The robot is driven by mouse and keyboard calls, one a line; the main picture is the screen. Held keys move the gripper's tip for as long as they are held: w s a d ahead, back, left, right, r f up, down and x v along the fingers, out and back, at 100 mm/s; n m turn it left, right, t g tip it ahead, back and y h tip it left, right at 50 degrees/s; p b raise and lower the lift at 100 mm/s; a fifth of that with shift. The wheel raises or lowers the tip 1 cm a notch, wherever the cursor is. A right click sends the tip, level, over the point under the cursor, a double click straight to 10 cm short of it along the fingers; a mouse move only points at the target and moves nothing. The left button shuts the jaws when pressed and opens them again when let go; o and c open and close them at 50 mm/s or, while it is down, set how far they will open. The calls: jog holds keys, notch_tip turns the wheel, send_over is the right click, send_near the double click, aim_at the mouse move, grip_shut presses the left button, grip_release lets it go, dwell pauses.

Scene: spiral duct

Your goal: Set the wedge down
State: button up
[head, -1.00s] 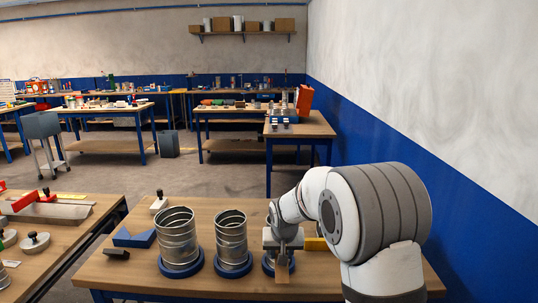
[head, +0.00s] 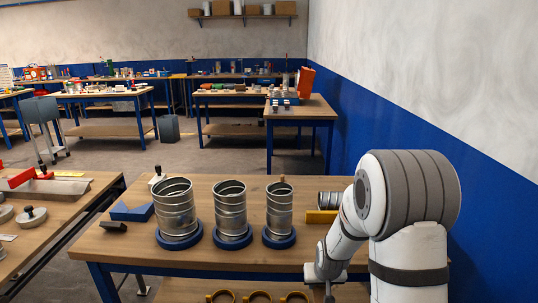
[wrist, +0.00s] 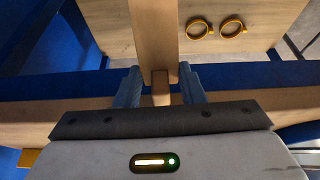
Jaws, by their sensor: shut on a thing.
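My gripper (wrist: 160,88) is shut on a pale wooden piece, taken to be the wedge (wrist: 153,35); it is long and narrow and points away from the jaws in the wrist view. In the head view my gripper (head: 326,284) is low at the table's front edge, right of the three ducts, and the wedge is hard to make out there. The lower shelf (wrist: 225,12) lies beyond the wedge. I cannot tell whether the wedge touches it.
Three spiral ducts stand in blue bases on the table (head: 120,252): left duct (head: 176,208), middle duct (head: 231,210), right duct (head: 279,208). A small wooden tip (head: 282,178) shows above the right duct. Several brass rings (head: 258,297) lie on the lower shelf. A yellow item (head: 321,217) sits at right.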

aim_at(320, 289)
notch_tip(320, 289, down, 3)
jog(key=shift+f+b, duration=0.15)
jog(key=shift+b, duration=0.8)
jog(key=s+f, duration=0.4)
jog(key=f, duration=0.1)
jog(key=shift+s+f, duration=0.4)
jog(key=shift+d, duration=0.2)
